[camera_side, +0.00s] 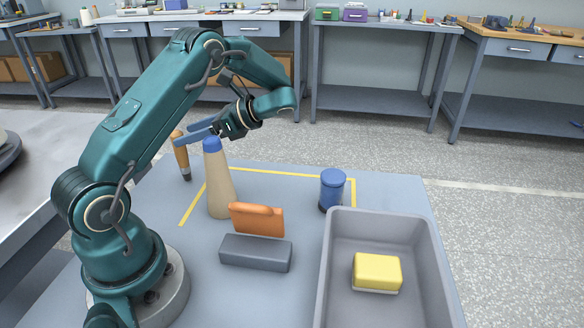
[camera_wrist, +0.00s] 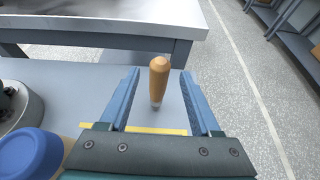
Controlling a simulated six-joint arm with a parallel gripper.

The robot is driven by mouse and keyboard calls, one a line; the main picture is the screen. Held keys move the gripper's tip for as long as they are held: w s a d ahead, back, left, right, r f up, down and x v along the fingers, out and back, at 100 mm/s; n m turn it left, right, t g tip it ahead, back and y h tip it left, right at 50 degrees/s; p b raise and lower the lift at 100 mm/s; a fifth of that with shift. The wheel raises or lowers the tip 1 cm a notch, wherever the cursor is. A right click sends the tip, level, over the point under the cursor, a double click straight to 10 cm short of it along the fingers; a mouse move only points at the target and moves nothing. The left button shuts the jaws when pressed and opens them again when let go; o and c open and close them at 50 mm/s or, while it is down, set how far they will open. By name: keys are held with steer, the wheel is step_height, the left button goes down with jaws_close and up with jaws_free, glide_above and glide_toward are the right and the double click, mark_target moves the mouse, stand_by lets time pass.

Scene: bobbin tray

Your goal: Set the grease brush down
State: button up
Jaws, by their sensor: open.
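The grease brush (camera_side: 181,158) has an orange-tan handle and stands upright on the table near its far left edge, handle up. In the wrist view the brush (camera_wrist: 158,82) stands between and beyond my two blue fingers, with its lower end on the table outside the yellow line. My gripper (camera_side: 190,134) is open at about the height of the handle's top. In the wrist view, gaps show between the handle and both fingers of my gripper (camera_wrist: 160,98).
A beige bottle with a blue cap (camera_side: 219,190) stands close below my gripper. An orange block (camera_side: 257,219), a grey block (camera_side: 256,253), a blue jar (camera_side: 331,191) and a grey bin (camera_side: 432,262) holding a yellow block (camera_side: 377,270) are to the right.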

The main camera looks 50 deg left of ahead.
steer(key=v, duration=0.4)
steer(key=shift+w+d+r, duration=0.15)
steer(key=shift+w+d, duration=0.1)
steer(key=shift+d, duration=0.05)
steer(key=s+d+r+t, duration=0.1)
steer(key=d+r+t, duration=0.1)
steer(key=r, duration=0.1)
steer(key=d+r+t+h, duration=0.1)
steer(key=d+r+t, duration=0.1)
steer(key=s+d+r+n+t, duration=0.1)
steer(key=d+r+t, duration=0.1)
steer(key=r, duration=0.1)
steer(key=shift+s+d+r+h, duration=0.25)
steer(key=shift+s+r+h, duration=0.05)
steer(key=shift+s+h, duration=0.1)
steer(key=s+d+f+n+t+h, duration=0.1)
steer(key=d+n+t+h, duration=0.1)
steer(key=d, duration=0.3)
steer(key=s+d+f+n+t+h, duration=0.2)
steer(key=d+t+h, duration=0.1)
steer(key=d, duration=0.3)
steer(key=s+d+f+n+t+h, duration=0.1)
steer(key=d+f+n+t+h, duration=0.1)
steer(key=d, duration=0.3)
steer(key=shift+s+d+f+n+t+h, duration=0.15)
steer(key=shift+s+d+n+t+h, duration=0.15)
steer(key=shift+n+t, duration=0.4)
